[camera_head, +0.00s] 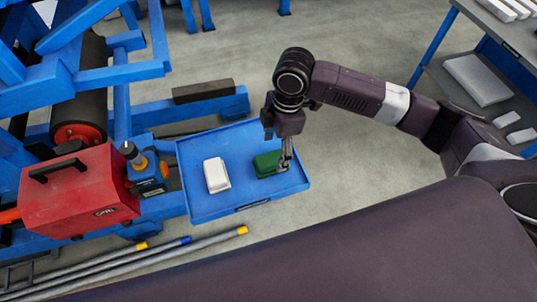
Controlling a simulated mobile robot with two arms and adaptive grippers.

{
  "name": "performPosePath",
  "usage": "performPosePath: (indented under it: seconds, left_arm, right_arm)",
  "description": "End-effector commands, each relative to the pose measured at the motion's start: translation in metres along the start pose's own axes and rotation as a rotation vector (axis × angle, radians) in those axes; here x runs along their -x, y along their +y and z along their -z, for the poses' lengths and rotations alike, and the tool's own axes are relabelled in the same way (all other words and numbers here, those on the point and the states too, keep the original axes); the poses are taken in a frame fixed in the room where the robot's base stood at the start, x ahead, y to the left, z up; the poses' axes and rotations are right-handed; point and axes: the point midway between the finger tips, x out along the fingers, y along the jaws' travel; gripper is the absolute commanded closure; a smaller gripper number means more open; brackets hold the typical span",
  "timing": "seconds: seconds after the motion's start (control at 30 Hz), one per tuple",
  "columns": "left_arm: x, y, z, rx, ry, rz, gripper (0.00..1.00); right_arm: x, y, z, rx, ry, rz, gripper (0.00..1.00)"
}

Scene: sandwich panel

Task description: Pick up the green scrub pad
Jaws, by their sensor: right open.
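The green scrub pad (266,164) lies on the blue tray (235,200), in its right half. My right gripper (285,163) reaches down over the tray at the right end of the pad. Its fingers are open and appear close to the pad; I cannot tell whether they touch it. Part of the pad's right end is hidden by the fingers. My left gripper is not in view.
A white block (216,175) lies on the tray left of the pad. A red toolbox (78,192) and a blue-and-orange tool (146,170) stand left of the tray. Long pipes (150,258) lie in front. A shelf (480,80) holds white slabs at the right.

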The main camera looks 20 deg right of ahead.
Motion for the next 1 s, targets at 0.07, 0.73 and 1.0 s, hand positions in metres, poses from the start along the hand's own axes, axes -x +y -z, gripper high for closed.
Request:
performPosePath:
  seconds: [0.07, 0.73, 1.0]
  left_arm:
    - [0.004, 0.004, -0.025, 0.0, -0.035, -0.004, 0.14]
    - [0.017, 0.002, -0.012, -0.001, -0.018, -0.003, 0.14]
    - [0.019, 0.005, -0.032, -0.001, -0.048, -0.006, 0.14]
  right_arm:
    - [-0.009, -0.001, 0.001, -0.001, 0.0, 0.004, 0.35]
    - [-0.063, 0.007, 0.003, 0.001, 0.0, -0.001, 0.35]
    - [-0.064, 0.007, 0.003, 0.0, 0.0, -0.001, 0.35]
